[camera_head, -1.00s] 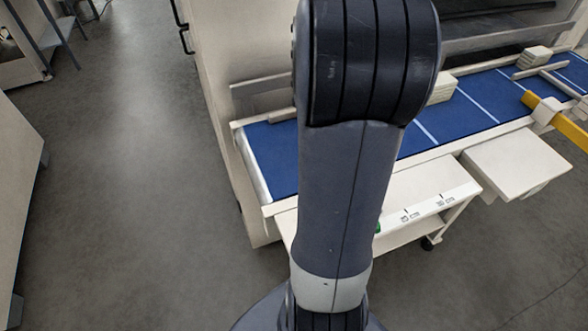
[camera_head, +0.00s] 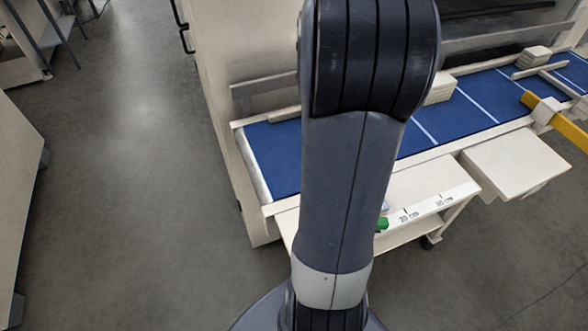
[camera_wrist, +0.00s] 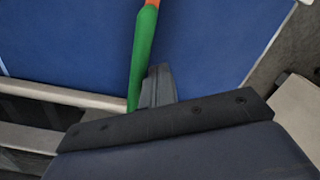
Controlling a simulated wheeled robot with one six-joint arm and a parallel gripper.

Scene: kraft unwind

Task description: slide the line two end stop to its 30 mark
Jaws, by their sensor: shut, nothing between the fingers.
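A small green piece (camera_head: 382,223) pokes out from behind my arm at the front rail, and a pale bit shows just above it. In the wrist view a green bar with an orange end (camera_wrist: 143,50) lies across the blue belt, right beside my gripper (camera_wrist: 158,75). My gripper is shut with nothing in it; I cannot tell whether it touches the bar. Two printed marks sit on the pale ledge (camera_head: 425,212), right of the green piece; their numbers are too small to read surely. My arm hides much of the rail and my gripper in the head view.
The blue belt (camera_head: 270,150) with white cross lines runs to the upper right. A yellow bar (camera_head: 570,130) crosses its far right. A white shelf (camera_head: 515,163) juts out in front. Grey floor is open at left.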

